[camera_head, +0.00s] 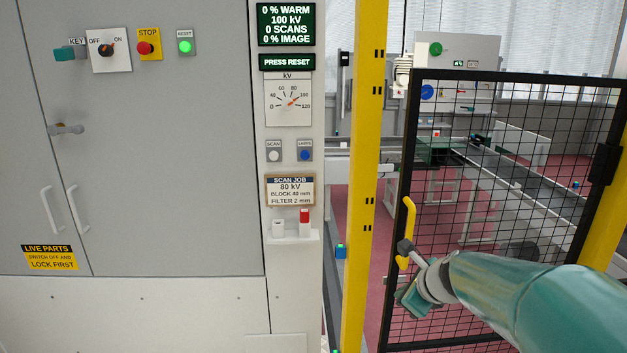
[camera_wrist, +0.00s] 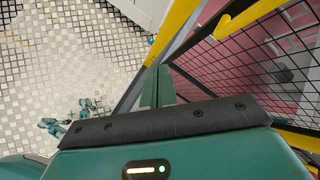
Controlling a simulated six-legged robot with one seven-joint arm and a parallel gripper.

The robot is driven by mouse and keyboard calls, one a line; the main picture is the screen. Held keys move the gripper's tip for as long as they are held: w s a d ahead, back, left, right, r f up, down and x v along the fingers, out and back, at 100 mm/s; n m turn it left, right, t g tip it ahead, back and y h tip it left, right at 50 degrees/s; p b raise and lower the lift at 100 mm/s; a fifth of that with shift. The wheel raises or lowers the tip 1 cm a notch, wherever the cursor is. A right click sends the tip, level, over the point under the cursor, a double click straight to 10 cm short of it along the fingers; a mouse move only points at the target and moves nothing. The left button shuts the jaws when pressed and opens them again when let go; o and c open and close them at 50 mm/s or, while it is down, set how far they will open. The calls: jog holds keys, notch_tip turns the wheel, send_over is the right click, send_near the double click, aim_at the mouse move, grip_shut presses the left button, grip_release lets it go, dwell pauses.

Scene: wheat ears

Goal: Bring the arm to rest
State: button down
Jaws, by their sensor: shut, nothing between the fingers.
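My teal arm reaches in from the lower right of the head view. My gripper (camera_head: 408,300) is low in front of the black mesh gate, near its yellow handle. In the wrist view the two teal fingers of my gripper (camera_wrist: 157,75) are together with nothing between them. The wrist view shows the gate's yellow handle (camera_wrist: 250,17) to the upper right of the fingers. The head view shows this yellow handle (camera_head: 406,228) just above the wrist. I cannot tell whether the gripper touches the gate.
The mesh gate (camera_head: 500,76) stands right of a yellow post (camera_head: 362,150). A grey cabinet (camera_head: 160,180) with a control panel (camera_head: 290,335) fills the left. Its display reads PRESS RESET. Conveyors (camera_head: 510,170) lie behind the gate. Pale tiled floor (camera_wrist: 70,60) is open at left in the wrist view.

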jog(key=s+a+r+n+g+h, duration=0.1)
jog(key=s+a+n, duration=0.1)
jog(key=s+n, duration=1)
jog(key=s+a+r+n+g+h, duration=0.1)
jog(key=s+a+r+n, duration=0.1)
jog(key=s+n, duration=1.1)
jog(key=shift+s+a+r, duration=0.2)
jog(key=shift+a, duration=0.45)
